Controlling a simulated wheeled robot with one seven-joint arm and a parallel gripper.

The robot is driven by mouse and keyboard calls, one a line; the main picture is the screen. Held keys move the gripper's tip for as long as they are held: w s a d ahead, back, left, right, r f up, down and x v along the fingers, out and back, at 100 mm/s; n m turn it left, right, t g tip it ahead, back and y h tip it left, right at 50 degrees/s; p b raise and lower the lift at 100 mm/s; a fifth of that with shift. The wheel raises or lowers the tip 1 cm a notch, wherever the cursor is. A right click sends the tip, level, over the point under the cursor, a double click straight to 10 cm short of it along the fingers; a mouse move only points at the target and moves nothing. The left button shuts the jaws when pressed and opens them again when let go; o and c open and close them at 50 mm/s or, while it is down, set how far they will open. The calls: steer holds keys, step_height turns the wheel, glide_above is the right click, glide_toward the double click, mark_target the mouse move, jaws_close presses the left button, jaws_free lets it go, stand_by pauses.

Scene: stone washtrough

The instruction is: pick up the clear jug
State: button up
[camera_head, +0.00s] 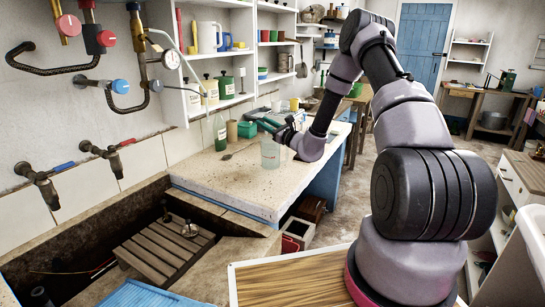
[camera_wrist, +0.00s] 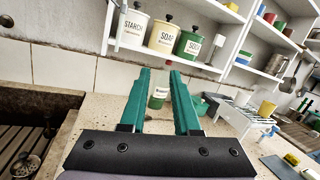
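The clear jug (camera_head: 270,154) stands upright on the pale speckled stone counter (camera_head: 225,182), near its front edge. It is see-through, and I cannot make it out in the wrist view. My gripper (camera_head: 262,123) is above the jug in the head view, with its green fingers pointing left and away. The wrist view shows the two green fingers (camera_wrist: 160,76) parted, with nothing held between them. A labelled green bottle (camera_wrist: 158,97) shows through the gap, farther back on the counter.
A dark utensil (camera_head: 228,156) lies left of the jug. Shelves with canisters (camera_head: 226,86) hang above. The sunken trough with a wooden slatted rack (camera_head: 165,250) lies left of the counter.

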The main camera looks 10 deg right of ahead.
steer(key=w+d+f+m+t+h, duration=0.2)
steer(key=d+f+m+h, duration=0.45)
steer(key=f, duration=0.45)
steer(key=m+h, duration=0.3)
steer(key=h, duration=0.2)
glide_toward(287, 157)
steer(key=shift+w+a+r+g, duration=0.1)
steer(key=shift+r+g, duration=0.2)
steer(key=shift+r, duration=0.05)
steer(key=w, duration=0.4)
steer(key=shift+w, duration=0.35)
steer(key=shift+w+f, duration=0.1)
steer(key=shift+w, duration=2.75)
jaws_close()
